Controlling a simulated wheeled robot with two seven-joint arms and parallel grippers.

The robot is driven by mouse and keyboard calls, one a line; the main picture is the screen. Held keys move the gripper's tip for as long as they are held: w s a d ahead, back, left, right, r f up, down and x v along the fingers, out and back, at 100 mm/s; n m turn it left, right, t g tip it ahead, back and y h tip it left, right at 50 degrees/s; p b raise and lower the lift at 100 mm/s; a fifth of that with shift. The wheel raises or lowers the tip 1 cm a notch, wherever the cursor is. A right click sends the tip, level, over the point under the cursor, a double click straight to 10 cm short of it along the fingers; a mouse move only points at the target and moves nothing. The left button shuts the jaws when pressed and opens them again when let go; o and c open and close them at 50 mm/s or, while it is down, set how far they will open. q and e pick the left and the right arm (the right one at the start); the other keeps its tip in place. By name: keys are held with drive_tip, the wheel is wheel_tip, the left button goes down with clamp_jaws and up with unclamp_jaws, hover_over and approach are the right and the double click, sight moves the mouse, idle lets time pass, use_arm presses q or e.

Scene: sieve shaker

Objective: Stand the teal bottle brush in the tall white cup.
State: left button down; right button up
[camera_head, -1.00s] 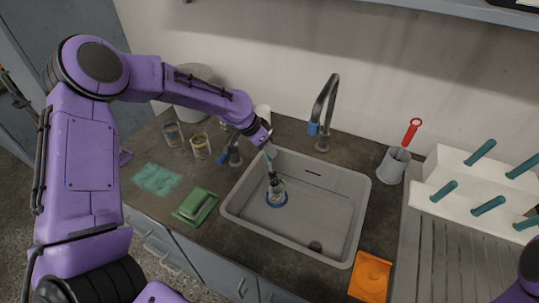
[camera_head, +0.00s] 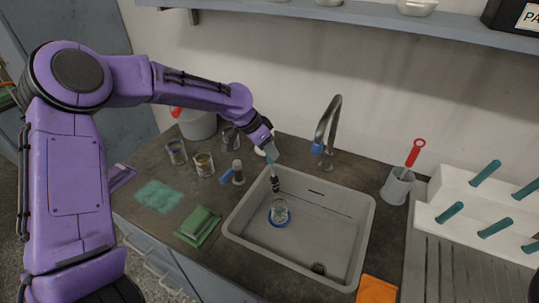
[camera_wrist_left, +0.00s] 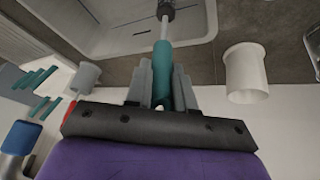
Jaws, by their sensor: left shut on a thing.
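My left gripper (camera_head: 270,153) is shut on the teal handle of the bottle brush (camera_head: 275,184), above the sink's back left part. The brush hangs bristle end down, its dark bristles just above a glass jar. In the left wrist view the teal handle (camera_wrist_left: 162,70) sits between the fingers (camera_wrist_left: 162,88), with a pale rod leading to the dark bristles. The tall white cup (camera_wrist_left: 245,73) shows in the left wrist view on the counter, to the right of the gripper and apart from it. In the head view the cup is mostly hidden behind my left gripper.
The glass jar (camera_head: 279,212) with a blue ring stands in the sink (camera_head: 335,232). A faucet (camera_head: 327,125) rises behind. A grey cup (camera_head: 396,187) with a red-handled tool and a white rack (camera_head: 450,222) with teal pegs stand right. Two glasses (camera_head: 204,165) (camera_head: 177,152) stand left.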

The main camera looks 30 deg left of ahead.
use_arm(q)
drive_tip(key=shift+r, duration=1.4)
